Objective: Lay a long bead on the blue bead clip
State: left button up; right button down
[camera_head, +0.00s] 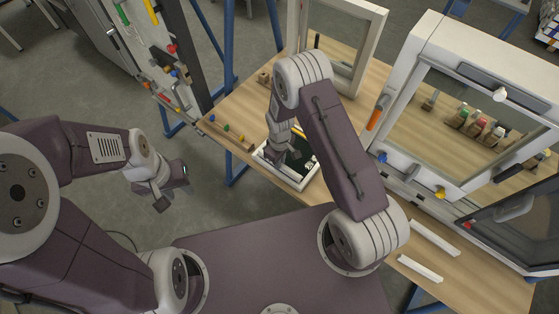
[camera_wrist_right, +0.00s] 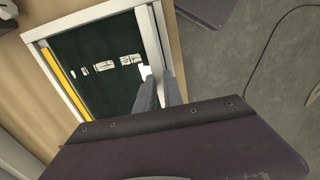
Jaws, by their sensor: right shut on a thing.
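My right gripper (camera_head: 283,152) is low over a white-framed dark panel (camera_head: 304,182) on the wooden table. In the right wrist view its fingers (camera_wrist_right: 160,88) are at the right side of that frame (camera_wrist_right: 90,22), shut on a white piece (camera_wrist_right: 145,72) that is mostly hidden; I cannot tell its full length. Two long white beads (camera_head: 435,238) (camera_head: 420,268) lie on the table at right. A blue piece (camera_head: 212,118), possibly the blue bead clip, is on a wooden strip left of the frame. My left gripper (camera_head: 172,190) hangs open and empty over the floor.
A yellow strip (camera_wrist_right: 65,80) lies along the frame's left side, and small white pieces (camera_wrist_right: 130,60) are on its dark panel. A white glass-fronted cabinet (camera_head: 450,110) stands at right. An upright white window frame (camera_head: 340,45) stands behind. A tool panel (camera_head: 165,60) is at left.

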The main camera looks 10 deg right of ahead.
jog(key=shift+f+b, duration=0.3)
jog(key=shift+f, duration=0.1)
jog(key=c, duration=1.4)
grip_release()
notch_tip(320, 180, up, 9)
jog(key=shift+r+b, duration=0.1)
jog(key=shift+b, duration=0.65)
